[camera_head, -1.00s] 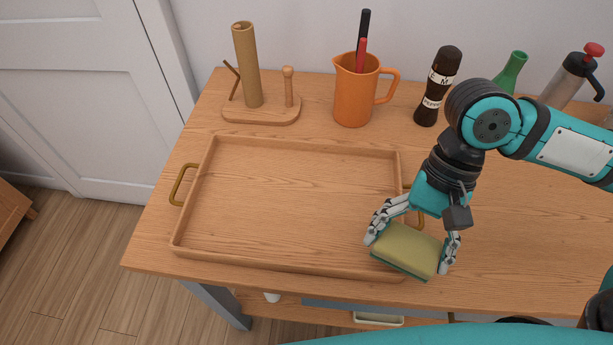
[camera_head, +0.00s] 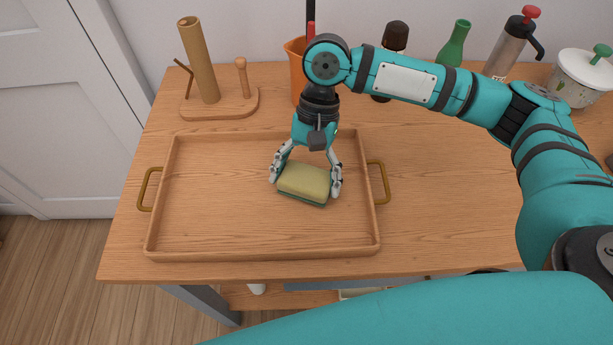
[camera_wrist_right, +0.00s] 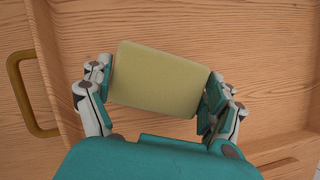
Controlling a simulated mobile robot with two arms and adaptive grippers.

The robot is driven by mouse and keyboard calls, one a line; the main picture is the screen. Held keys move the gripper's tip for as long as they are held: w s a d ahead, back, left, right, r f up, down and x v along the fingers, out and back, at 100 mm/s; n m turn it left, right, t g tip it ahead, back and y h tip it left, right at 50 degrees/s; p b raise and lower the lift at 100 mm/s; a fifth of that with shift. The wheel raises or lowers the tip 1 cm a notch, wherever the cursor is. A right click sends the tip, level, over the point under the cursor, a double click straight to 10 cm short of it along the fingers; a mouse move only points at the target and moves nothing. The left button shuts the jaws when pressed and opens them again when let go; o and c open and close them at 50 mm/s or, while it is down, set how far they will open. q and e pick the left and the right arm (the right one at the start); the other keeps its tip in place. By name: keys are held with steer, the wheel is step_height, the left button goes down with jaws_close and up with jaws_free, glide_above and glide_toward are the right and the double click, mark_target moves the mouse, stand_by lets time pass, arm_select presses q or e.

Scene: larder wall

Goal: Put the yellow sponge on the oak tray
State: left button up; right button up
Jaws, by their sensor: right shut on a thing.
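The yellow sponge (camera_head: 304,182), with a green underside, is between the fingers of my right gripper (camera_head: 305,180), which is shut on it. It is over the right part of the oak tray (camera_head: 200,222), inside the rim. I cannot tell whether its underside touches the tray floor. In the right wrist view the sponge (camera_wrist_right: 158,80) sits between both fingers, with the tray's rim and a brass handle (camera_wrist_right: 30,95) to the left. My left gripper is not in view.
Behind the tray stand a wooden paper-towel holder (camera_head: 215,104), an orange jug (camera_head: 296,62) partly hidden by my arm, a dark pepper mill (camera_head: 394,38), a green bottle (camera_head: 453,45), a steel flask (camera_head: 508,45) and a white lidded pot (camera_head: 580,80). The table right of the tray is clear.

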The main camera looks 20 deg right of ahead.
steer(key=shift+f, duration=0.35)
steer(key=o, duration=0.7)
steer(key=shift+f, duration=0.1)
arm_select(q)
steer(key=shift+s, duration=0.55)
arm_select(e)
steer(key=shift+o, duration=0.2)
steer(key=shift+r, duration=0.2)
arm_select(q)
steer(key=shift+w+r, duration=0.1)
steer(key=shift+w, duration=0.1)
arm_select(e)
steer(key=v, duration=1.1)
steer(key=shift+w+r, duration=0.15)
steer(key=shift+r, duration=0.2)
steer(key=shift+d, duration=0.15)
